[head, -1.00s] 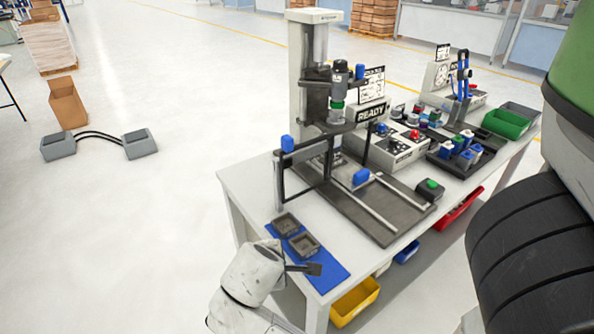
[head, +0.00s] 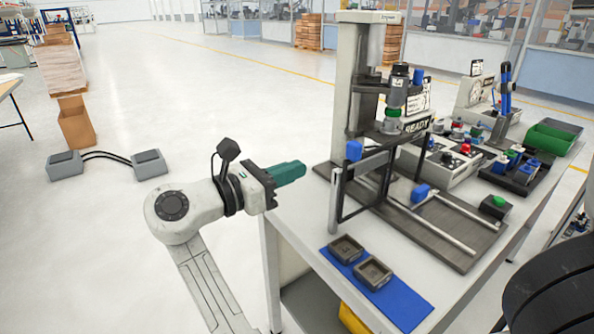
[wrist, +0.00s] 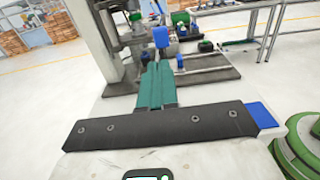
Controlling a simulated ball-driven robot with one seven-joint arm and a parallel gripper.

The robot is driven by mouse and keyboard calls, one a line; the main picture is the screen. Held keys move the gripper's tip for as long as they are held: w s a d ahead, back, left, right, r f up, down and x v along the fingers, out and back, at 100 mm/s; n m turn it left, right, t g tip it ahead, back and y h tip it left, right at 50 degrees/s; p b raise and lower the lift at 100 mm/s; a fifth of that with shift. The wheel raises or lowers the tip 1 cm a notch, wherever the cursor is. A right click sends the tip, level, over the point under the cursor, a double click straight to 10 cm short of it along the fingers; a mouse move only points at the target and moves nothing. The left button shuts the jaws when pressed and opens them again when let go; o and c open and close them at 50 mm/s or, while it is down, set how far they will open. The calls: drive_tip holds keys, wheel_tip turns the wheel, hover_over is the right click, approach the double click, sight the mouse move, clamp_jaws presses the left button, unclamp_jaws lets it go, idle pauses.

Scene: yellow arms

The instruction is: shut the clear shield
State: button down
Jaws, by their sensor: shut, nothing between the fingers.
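The press (head: 365,75) stands on the bench with a dark base plate and two pale rails. At its front left is the shield's dark frame (head: 378,207), with a blue block (head: 354,150) at its upper corner; the clear pane itself is hard to make out. Another blue block (head: 420,193) sits lower, by the rails. My gripper (head: 303,169) has green fingers, closed together and empty, left of the frame at about the blue block's height, apart from it. In the wrist view the fingers (wrist: 158,64) point toward the press, the upper blue block (wrist: 161,37) just beyond their tips.
A blue mat (head: 404,305) with two grey trays lies at the bench's near corner. A control box reading READY (head: 440,160) and a dark tray with blue parts (head: 515,170) stand to the right. Open floor lies left of the bench.

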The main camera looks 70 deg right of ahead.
sight(350, 149)
drive_tip(key=x, duration=1.1)
drive_tip(key=shift+s+d+p, duration=0.1)
drive_tip(key=shift+d+p, duration=0.2)
drive_tip(key=shift+s+d+r+p, duration=0.15)
drive_tip(key=shift+s+d+p, duration=0.05)
drive_tip(key=shift+d+p, duration=0.25)
drive_tip(key=p+x, duration=0.8)
drive_tip(key=x, duration=0.4)
drive_tip(key=shift+s+d, duration=0.2)
drive_tip(key=shift+d, duration=0.15)
